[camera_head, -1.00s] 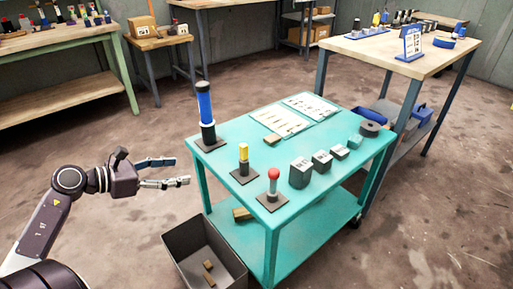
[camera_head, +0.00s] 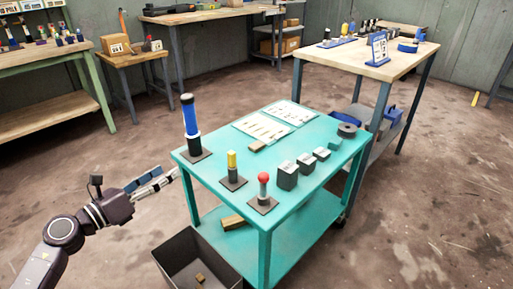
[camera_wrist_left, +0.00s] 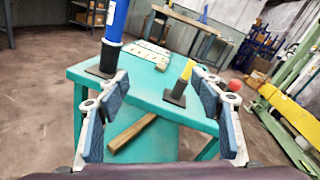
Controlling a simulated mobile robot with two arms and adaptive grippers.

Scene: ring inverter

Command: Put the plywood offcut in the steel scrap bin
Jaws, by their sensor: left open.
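A small tan wooden block (camera_head: 257,146) lies on the teal cart's top by the white cards. A longer tan wooden piece (camera_head: 232,222) lies on the cart's lower shelf; it also shows between my fingers in the left wrist view (camera_wrist_left: 131,133). I cannot tell for sure which is the plywood offcut. The dark grey open scrap bin (camera_head: 181,250) stands on the floor at the cart's front left, with small wooden bits inside. My left gripper (camera_head: 167,174) is open and empty, left of the cart; its spread fingers show in the left wrist view (camera_wrist_left: 158,78). My right gripper is not in view.
The teal cart (camera_head: 305,205) carries a tall blue post (camera_head: 190,115), a yellow post (camera_head: 232,165), a red-topped post (camera_head: 263,186) and several grey blocks. A wooden-topped bench (camera_head: 365,58) stands close behind right. Floor left of the cart is clear.

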